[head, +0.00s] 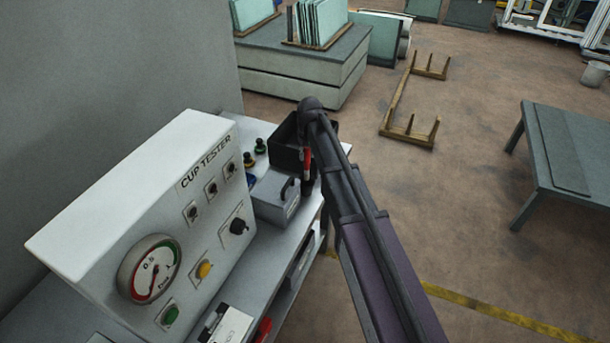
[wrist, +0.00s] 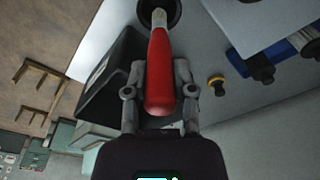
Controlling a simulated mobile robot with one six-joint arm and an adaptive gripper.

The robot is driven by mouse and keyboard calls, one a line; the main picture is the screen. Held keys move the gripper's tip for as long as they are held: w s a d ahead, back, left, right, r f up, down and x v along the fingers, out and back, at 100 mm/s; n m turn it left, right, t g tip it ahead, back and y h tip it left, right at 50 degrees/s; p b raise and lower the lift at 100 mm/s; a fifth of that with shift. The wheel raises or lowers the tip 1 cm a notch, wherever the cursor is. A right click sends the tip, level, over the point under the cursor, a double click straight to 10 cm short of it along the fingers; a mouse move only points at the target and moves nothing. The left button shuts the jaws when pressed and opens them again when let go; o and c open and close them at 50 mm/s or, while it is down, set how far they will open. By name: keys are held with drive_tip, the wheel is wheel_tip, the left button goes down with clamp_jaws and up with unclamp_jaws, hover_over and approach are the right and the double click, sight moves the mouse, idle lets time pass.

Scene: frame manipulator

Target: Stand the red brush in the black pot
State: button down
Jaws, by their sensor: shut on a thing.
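The red brush (wrist: 160,75) is between the two fingers of my gripper (wrist: 160,72), which is shut on its red handle. Its pale ferrule (wrist: 158,18) points toward the top of the wrist view, over the round mouth of the black pot (wrist: 174,12). I cannot tell how deep the brush end reaches into the pot, and its bristles are hidden. In the head view the red brush (head: 306,166) looks upright beside my arm, with the dark pot (head: 308,186) just under it on the bench. My arm hides most of my gripper there.
A black open bin (head: 286,142) stands close behind the brush; it also shows in the wrist view (wrist: 112,75). A grey box with a black handle (head: 274,198) is nearby on the bench. Small knobbed pieces (head: 259,146) stand left. The cup tester (head: 150,200) fills the left side.

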sight(308, 150)
drive_tip(key=shift+f+b, duration=1.3)
drive_tip(key=shift+f, duration=0.35)
drive_tip(key=shift+f+b, duration=1.85)
drive_tip(key=shift+f, duration=0.1)
drive_tip(key=shift+c, duration=2.2)
unclamp_jaws()
drive_tip(key=r+p, duration=0.8)
drive_tip(key=s+r+p, duration=0.1)
drive_tip(key=r+p, duration=0.3)
drive_tip(key=shift+d+r, duration=0.1)
drive_tip(key=shift+d, duration=0.2)
